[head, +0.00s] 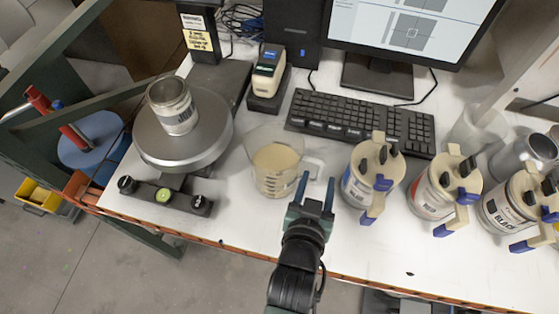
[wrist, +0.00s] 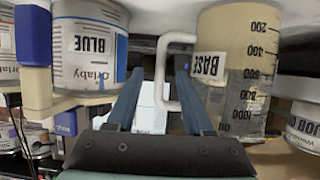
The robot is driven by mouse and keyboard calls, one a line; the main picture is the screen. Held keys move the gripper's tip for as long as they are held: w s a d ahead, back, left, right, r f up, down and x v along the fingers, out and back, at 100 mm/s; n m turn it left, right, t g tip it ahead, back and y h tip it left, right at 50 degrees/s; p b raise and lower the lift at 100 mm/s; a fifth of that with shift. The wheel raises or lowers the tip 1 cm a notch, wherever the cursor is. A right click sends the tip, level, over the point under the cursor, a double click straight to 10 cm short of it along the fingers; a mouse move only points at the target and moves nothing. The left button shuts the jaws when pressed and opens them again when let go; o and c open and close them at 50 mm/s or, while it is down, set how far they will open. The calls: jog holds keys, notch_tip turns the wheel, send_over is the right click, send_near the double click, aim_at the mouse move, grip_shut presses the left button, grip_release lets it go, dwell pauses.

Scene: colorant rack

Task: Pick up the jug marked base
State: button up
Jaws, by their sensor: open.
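The jug marked base (head: 275,165) is a clear measuring jug with cream-coloured contents, standing on the white bench. Its handle points right in the head view. In the wrist view, which looks upside down, the jug (wrist: 235,75) fills the right side, with its BASE label and volume marks showing. My gripper (head: 316,185) is open and empty, low over the bench at the jug's handle. I cannot tell whether the fingertips reach past the handle.
A blue colorant can (head: 362,180) stands just right of my gripper, with a red can (head: 424,195) and a black can (head: 498,212) beyond. A scale (head: 182,140) holding an open tin (head: 176,112) is left of the jug. A keyboard (head: 360,122) lies behind.

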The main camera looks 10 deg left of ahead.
jog(key=x, duration=0.2)
jog(key=p+x, duration=0.1)
jog(key=x, duration=0.2)
jog(key=shift+w+r, duration=0.2)
jog(key=shift+w, duration=0.3)
jog(key=shift+w+f, duration=0.2)
jog(key=shift+w, duration=0.15)
grip_shut()
dwell(0.8)
jog(key=shift+r, duration=0.2)
